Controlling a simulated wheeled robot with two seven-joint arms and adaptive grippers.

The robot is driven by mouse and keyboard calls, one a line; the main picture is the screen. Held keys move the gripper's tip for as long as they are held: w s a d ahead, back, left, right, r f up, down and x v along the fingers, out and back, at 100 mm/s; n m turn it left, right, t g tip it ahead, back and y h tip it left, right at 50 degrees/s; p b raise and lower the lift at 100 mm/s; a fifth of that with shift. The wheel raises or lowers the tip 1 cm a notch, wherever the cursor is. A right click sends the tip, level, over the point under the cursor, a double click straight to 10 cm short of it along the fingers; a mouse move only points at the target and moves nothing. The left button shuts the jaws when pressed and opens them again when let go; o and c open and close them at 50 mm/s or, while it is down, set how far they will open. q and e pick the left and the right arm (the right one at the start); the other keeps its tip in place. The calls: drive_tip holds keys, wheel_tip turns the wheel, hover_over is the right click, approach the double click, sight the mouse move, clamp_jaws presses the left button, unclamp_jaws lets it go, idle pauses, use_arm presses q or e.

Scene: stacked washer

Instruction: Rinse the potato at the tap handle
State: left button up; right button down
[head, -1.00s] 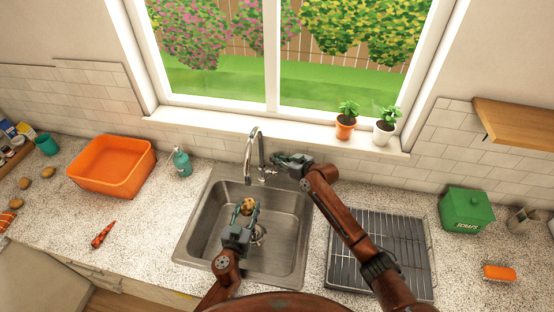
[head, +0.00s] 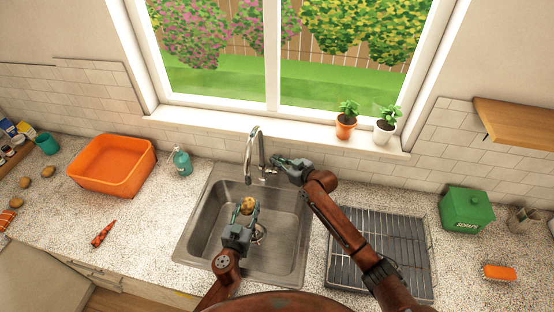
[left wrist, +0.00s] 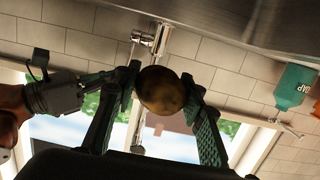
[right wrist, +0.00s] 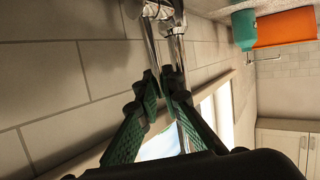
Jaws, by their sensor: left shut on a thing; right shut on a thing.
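The brown potato (head: 248,205) is between the fingers of my left gripper (head: 247,215), over the sink basin (head: 212,205) and below the tap's spout. The left wrist view shows the potato (left wrist: 160,92) pinched between both fingers. The chrome tap (head: 252,150) stands at the sink's back edge. My right gripper (head: 278,162) is at the tap's right side, shut on the tap handle (right wrist: 170,50), a thin chrome lever partly hidden by the fingertips. I cannot make out a water stream.
A wire drying rack (head: 400,250) lies right of the sink, under my right arm. A soap bottle (head: 182,162) and an orange tub (head: 112,185) stand to the left. Potted plants (head: 346,128) stand on the sill.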

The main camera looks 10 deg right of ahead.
drive_tip(key=c, duration=2.1)
unclamp_jaws()
drive_tip(key=v, duration=1.2)
drive_tip(key=shift+d, duration=0.1)
